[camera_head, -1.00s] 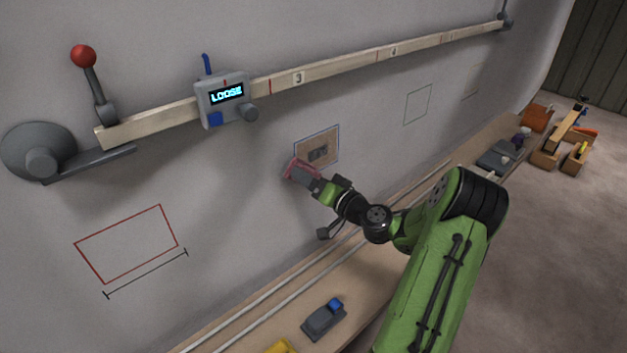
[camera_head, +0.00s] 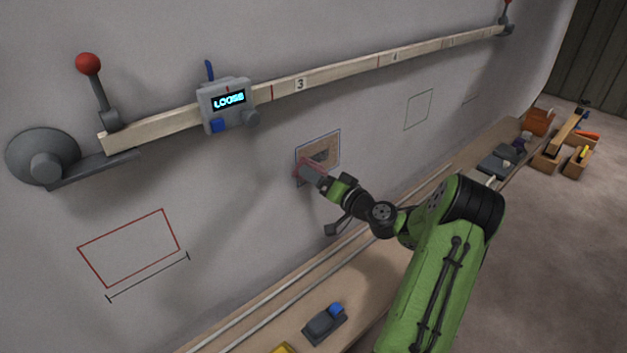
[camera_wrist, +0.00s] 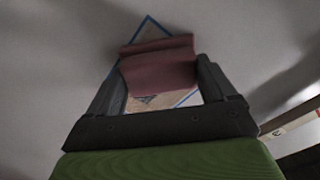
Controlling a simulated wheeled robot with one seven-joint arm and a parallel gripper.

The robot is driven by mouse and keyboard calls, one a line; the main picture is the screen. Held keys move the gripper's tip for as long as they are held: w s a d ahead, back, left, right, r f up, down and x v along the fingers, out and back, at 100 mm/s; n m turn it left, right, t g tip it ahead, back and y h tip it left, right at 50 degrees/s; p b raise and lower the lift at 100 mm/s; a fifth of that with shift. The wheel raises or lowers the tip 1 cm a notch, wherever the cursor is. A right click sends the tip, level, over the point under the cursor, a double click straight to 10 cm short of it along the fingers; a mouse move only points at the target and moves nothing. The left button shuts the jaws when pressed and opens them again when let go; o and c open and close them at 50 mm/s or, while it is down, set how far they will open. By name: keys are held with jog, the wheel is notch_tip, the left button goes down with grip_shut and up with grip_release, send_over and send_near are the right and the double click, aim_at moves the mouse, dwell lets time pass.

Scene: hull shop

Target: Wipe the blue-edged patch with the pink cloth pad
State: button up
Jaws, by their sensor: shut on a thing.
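The blue-edged patch (camera_head: 329,147) is a tan rectangle with a dark mark, on the grey wall below the wooden rail. The pink cloth pad (camera_head: 304,167) is at the patch's left side and covers part of it. My gripper (camera_head: 312,173) is shut on the pad. In the wrist view the pad (camera_wrist: 160,68) sits between the fingers of my gripper (camera_wrist: 158,85), and the patch's blue edge (camera_wrist: 151,22) shows around it. The pad looks to be at the wall, but I cannot tell whether it touches. The pad hides part of the dark mark.
A wooden rail (camera_head: 340,73) with a grey box (camera_head: 228,104) reading "LOOSE" runs above the patch. A red-outlined rectangle (camera_head: 130,248) is at lower left. A bench (camera_head: 290,311) below holds a dark tool with a blue part (camera_head: 325,323). The wall between is bare.

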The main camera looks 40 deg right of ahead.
jog(key=shift+w+d+p, duration=0.2)
jog(key=shift+d+p, duration=0.35)
jog(key=shift+d, duration=5.35)
jog(key=shift+r+p, duration=0.45)
jog(key=shift+r, duration=0.5)
jog(key=shift+a+f+b, duration=0.1)
jog(key=shift+a+b, duration=1.35)
jog(key=shift+a, duration=1.55)
jog(key=shift+s+a+r+p, duration=0.1)
jog(key=shift+a+r+p, duration=0.2)
jog(key=shift+a, duration=1.15)
jog(key=shift+a+r+p, duration=0.15)
jog(key=shift+a+r, duration=0.2)
jog(key=shift+a, duration=1.1)
jog(key=shift+s+a+r+p, duration=0.1)
jog(key=shift+a+r+p, duration=0.2)
jog(key=shift+a, duration=1.15)
jog(key=shift+w+d+p, duration=0.15)
jog(key=shift+d+p, duration=0.55)
jog(key=shift+d, duration=3)
jog(key=shift+w+d+p, duration=0.1)
jog(key=shift+d+p, duration=0.55)
jog(key=shift+d, duration=3)
jog(key=o, duration=0.4)
jog(key=shift+f, duration=0.1)
jog(key=c, duration=0.4)
